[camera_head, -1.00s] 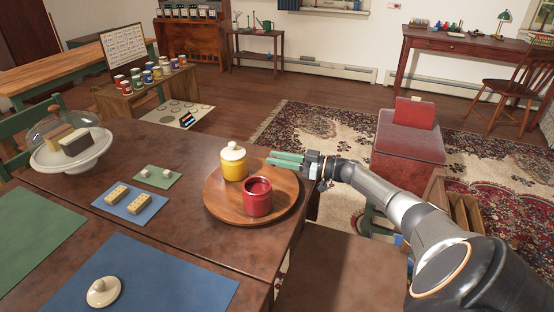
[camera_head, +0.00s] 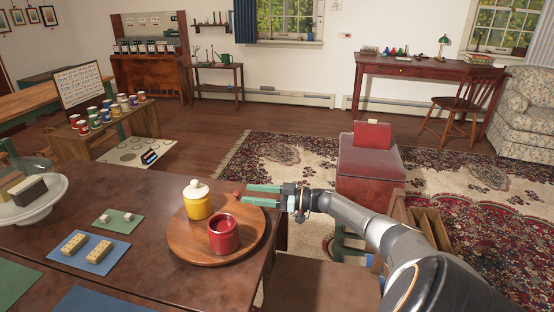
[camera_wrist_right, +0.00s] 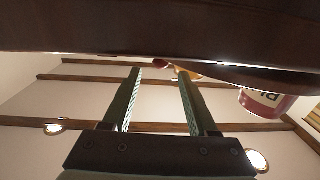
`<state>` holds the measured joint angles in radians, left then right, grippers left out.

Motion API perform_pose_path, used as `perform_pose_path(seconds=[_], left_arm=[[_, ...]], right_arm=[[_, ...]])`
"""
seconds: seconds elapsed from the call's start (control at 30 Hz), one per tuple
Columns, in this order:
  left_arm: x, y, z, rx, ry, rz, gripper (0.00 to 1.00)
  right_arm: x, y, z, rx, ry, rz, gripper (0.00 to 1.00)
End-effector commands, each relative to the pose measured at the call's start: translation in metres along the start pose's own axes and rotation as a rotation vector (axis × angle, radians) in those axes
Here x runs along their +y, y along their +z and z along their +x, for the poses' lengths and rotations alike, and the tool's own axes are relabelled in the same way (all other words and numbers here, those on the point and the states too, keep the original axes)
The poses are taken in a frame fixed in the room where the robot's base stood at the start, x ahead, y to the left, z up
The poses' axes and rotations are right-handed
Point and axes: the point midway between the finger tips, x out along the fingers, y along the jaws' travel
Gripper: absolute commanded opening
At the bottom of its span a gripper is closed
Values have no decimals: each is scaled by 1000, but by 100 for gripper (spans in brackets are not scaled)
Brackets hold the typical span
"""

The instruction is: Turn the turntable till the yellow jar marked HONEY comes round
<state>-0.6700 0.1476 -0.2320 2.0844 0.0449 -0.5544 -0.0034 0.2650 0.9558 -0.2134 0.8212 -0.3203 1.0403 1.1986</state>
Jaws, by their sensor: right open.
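The round wooden turntable (camera_head: 190,243) sits on the dark table. A yellow jar (camera_head: 198,204) with a white lid stands on its far-left part; no lettering on it is legible. A red jar (camera_head: 223,237) without a lid stands nearer the front. A small red knob (camera_head: 237,195) shows at the turntable's far-right rim. My right gripper (camera_head: 246,195) is open and empty, its green fingertips just right of the knob. In the right wrist view its fingers (camera_wrist_right: 160,95) are apart; the red jar (camera_wrist_right: 267,102) shows a partly cut label. My left gripper is out of view.
On the table's left are a domed cake stand (camera_head: 45,205), a green mat (camera_head: 118,222) and a blue mat (camera_head: 90,267) with pale blocks. A red-topped padded seat (camera_head: 370,165) stands beyond my right arm.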

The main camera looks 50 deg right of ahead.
Motion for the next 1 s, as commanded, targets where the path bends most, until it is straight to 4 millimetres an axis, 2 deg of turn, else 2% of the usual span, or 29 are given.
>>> perform_pose_path(seconds=[0.03,0.2,0.43,0.6,0.83,1.0], left_arm=[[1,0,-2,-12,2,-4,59],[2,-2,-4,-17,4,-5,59],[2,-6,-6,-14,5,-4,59],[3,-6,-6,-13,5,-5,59],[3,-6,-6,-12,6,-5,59],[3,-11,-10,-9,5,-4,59]], right_arm=[[0,0,-12,-7,0,0,59],[0,-1,-47,-6,0,-1,59],[0,0,-81,-3,0,-1,59],[0,-1,-90,0,0,-1,59],[0,-1,-90,0,0,-1,59],[-2,-4,-83,23,21,19,41]])
